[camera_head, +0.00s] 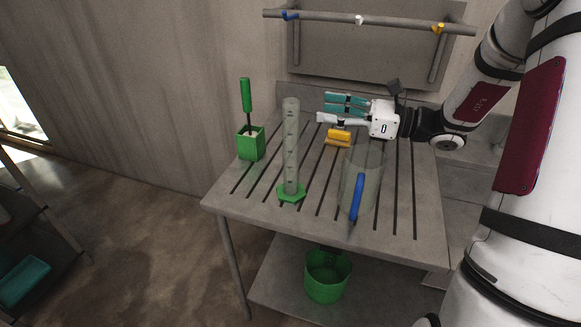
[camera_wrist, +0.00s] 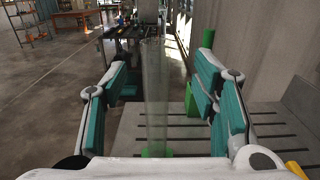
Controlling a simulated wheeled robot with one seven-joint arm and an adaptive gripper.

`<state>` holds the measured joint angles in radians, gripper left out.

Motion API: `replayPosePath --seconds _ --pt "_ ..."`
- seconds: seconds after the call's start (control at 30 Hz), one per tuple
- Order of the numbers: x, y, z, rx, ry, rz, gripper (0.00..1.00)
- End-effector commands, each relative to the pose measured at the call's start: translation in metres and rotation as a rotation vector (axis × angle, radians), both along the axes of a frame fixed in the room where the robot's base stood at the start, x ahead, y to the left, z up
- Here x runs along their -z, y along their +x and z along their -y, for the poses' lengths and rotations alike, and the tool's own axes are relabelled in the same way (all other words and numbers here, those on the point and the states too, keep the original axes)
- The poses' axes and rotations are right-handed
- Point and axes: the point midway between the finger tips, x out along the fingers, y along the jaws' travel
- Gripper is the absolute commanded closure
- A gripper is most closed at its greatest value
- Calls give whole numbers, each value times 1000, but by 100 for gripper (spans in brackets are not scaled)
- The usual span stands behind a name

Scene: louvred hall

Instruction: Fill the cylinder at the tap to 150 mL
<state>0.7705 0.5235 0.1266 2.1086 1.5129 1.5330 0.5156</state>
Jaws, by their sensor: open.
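The clear measuring cylinder (camera_head: 291,150) stands upright on its green foot (camera_head: 291,194) on the slatted bench. I see no liquid in it. My gripper (camera_head: 322,111) is open and empty, reaching left, with its fingertips just right of the cylinder's upper part. In the wrist view the cylinder (camera_wrist: 156,100) rises ahead, lined up with the gap between the teal-padded fingers of my gripper (camera_wrist: 158,82); they appear apart from it. A rail (camera_head: 385,22) with blue, white and yellow fittings runs along the back; I cannot tell which, if any, is the tap.
A clear jug (camera_head: 374,172) with a blue handle stands at the bench's front right. A yellow item (camera_head: 339,137) lies below my gripper. A green pot (camera_head: 250,146) holding a green-handled brush stands at left. A green bucket (camera_head: 327,278) sits on the lower shelf.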

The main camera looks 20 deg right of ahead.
Motion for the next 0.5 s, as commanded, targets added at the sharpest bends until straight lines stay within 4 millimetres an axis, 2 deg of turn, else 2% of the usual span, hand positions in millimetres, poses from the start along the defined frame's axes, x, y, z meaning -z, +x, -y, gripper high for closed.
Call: replayPosePath --seconds 0.1,0.2,0.5 --pt "0 12 -18 -3 0 -1 46" --pt "1 19 -28 -2 0 -1 46" --pt "3 27 -42 -3 -1 -1 46"
